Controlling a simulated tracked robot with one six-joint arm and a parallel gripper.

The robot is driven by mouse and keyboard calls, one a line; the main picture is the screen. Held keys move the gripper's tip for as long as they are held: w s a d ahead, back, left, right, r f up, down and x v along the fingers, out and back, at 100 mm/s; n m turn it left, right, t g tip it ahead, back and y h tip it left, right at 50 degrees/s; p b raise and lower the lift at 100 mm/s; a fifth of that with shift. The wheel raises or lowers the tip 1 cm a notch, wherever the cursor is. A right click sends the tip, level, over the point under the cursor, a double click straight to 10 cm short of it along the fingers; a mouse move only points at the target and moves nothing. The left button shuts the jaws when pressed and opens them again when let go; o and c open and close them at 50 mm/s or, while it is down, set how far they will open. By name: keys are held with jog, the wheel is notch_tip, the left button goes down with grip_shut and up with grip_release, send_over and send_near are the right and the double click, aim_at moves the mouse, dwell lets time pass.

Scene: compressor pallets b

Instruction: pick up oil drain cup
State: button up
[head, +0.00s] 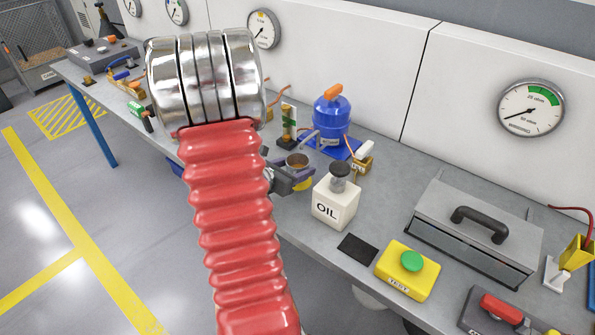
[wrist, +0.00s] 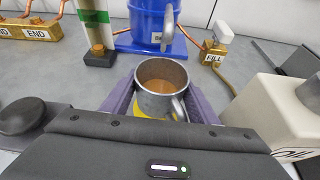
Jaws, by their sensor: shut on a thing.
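The oil drain cup (wrist: 160,101) is a grey metal cup with a handle and brown liquid inside, upright in the wrist view. My gripper (wrist: 161,92) is shut on it, with one finger on each side. In the head view the cup (head: 297,160) shows at the bench front, with my gripper (head: 288,178) around it, partly hidden behind my red arm. A yellow round spot (head: 303,184) shows beneath the cup. I cannot tell whether the cup touches it.
A blue tank (head: 331,119) stands behind the cup on a blue base. A white OIL container (head: 335,203) stands close to the right. A brass FILL block (head: 361,165) is behind right. A yellow TEST box (head: 407,272) and grey toolbox (head: 475,231) lie further right.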

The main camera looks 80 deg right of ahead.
jog(key=shift+r, duration=0.6)
jog(key=shift+w+a+r, duration=0.15)
jog(key=shift+a, duration=0.15)
jog(key=w+a, duration=0.3)
jog(key=a, duration=0.5)
jog(key=w+a, duration=0.3)
jog(key=a, duration=0.5)
jog(key=shift+w, duration=0.35)
